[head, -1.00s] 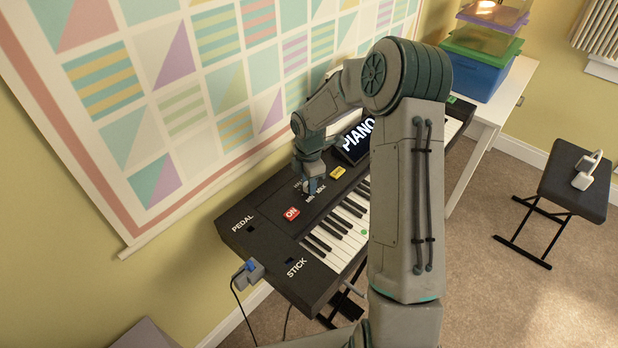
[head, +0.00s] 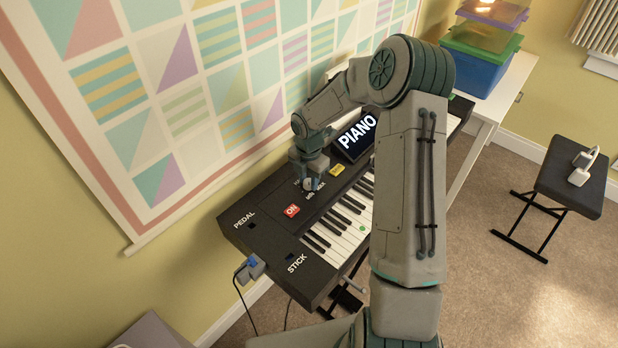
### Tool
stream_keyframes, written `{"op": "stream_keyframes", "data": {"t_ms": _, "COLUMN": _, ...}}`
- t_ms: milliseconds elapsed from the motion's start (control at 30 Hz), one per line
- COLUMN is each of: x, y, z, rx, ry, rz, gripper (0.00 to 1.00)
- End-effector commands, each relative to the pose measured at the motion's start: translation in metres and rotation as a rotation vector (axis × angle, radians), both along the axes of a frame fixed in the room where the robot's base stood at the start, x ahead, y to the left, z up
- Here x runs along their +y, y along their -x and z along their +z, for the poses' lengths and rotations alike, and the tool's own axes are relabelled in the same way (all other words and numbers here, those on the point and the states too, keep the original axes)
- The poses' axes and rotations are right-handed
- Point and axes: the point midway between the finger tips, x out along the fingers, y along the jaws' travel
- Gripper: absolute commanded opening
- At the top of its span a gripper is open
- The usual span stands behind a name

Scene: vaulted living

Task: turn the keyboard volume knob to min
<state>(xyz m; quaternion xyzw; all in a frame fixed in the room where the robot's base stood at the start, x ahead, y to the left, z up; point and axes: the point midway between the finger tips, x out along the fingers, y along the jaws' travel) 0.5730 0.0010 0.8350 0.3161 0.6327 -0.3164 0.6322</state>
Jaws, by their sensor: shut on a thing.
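The black keyboard (head: 262,226) stands along the wall, its white keys facing right. I cannot read the knob's angle. A red ON button (head: 292,210) is lit just in front of the gripper, and a yellow button (head: 337,170) lies to its right. The screen (head: 356,136) behind reads PIANO.
A grey plug (head: 250,268) with a cable sits at the keyboard's near left end. A white table (head: 497,104) with stacked bins (head: 478,66) is at the back right. A black bench (head: 568,180) stands on the carpet at right.

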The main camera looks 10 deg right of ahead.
Motion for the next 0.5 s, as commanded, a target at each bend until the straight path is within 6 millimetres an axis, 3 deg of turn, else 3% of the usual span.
{"op": "stream_keyframes", "data": {"t_ms": 233, "x": 0.0000, "y": -0.0039, "z": 0.0030, "rx": -0.012, "ry": 0.000, "rz": 0.001, "gripper": 0.08}}
{"op": "stream_keyframes", "data": {"t_ms": 267, "x": 0.0000, "y": -0.0039, "z": 0.0030, "rx": -0.012, "ry": 0.000, "rz": 0.001, "gripper": 0.36}}
{"op": "stream_keyframes", "data": {"t_ms": 300, "x": -0.0001, "y": -0.0037, "z": 0.0030, "rx": -0.011, "ry": 0.000, "rz": 0.001, "gripper": 0.47}}
{"op": "stream_keyframes", "data": {"t_ms": 333, "x": -0.0001, "y": -0.0034, "z": 0.0028, "rx": -0.011, "ry": 0.001, "rz": 0.001, "gripper": 0.52}}
{"op": "stream_keyframes", "data": {"t_ms": 500, "x": 0.0003, "y": -0.0019, "z": 0.0015, "rx": -0.006, "ry": 0.000, "rz": 0.001, "gripper": 0.52}}
